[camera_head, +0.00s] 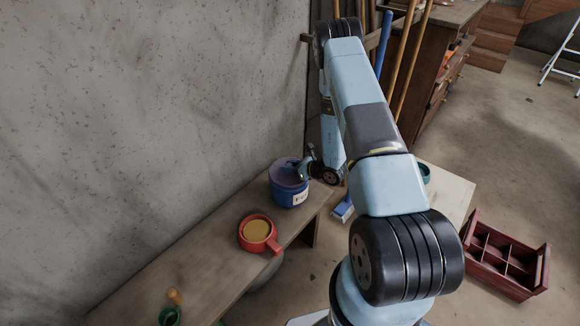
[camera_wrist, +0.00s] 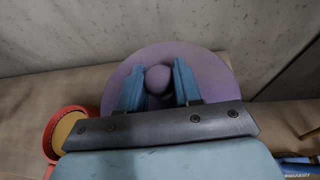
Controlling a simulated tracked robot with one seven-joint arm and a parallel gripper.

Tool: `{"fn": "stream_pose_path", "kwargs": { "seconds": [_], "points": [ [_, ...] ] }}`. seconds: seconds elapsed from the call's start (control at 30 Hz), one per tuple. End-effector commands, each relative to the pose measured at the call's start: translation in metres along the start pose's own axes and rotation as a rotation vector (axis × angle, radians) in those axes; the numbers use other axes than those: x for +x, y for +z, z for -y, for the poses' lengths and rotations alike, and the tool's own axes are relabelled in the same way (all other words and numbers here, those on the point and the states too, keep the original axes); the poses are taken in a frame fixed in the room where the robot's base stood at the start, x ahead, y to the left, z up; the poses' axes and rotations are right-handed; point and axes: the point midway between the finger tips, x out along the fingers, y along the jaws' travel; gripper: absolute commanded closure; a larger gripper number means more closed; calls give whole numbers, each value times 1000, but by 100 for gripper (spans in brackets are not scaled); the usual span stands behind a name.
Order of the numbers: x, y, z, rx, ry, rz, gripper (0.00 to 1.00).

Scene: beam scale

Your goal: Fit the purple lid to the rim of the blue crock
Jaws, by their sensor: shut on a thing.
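The blue crock (camera_head: 290,193) stands on the wooden bench near its far end, with a pale label on its side. The purple lid (camera_head: 283,174) is at the crock's mouth in the head view; I cannot tell whether it is fully seated. In the wrist view the purple lid (camera_wrist: 205,70) fills the middle, with its round knob (camera_wrist: 158,79) between the two blue fingers. My gripper (camera_wrist: 158,85) is shut on this knob. It also shows in the head view (camera_head: 305,171), reaching in from the right. The lid hides the crock in the wrist view.
A red pot (camera_head: 245,233) with a yellow-brown top sits on the bench (camera_head: 215,280), nearer than the crock. A green container (camera_head: 169,316) stands at the near end. The wall (camera_head: 150,110) is close behind. A red divided crate (camera_head: 508,262) is on the right.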

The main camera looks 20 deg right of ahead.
Motion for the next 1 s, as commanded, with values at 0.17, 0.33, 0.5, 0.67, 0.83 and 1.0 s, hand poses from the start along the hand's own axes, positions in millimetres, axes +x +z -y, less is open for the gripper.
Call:
{"fn": "stream_pose_path", "kwargs": {
  "seconds": [0.17, 0.33, 0.5, 0.67, 0.83, 1.0],
  "points": [
    [2, -4, 0, 1, 0, 0, 99],
    [3, -8, 0, 1, 0, 0, 100],
    [4, -11, 0, 0, 0, 0, 64],
    [4, -11, 0, 0, 0, 0, 49],
    [4, -11, 0, 0, 0, 0, 36],
    [4, -11, 0, 1, 0, -1, 36]
  ]
}}
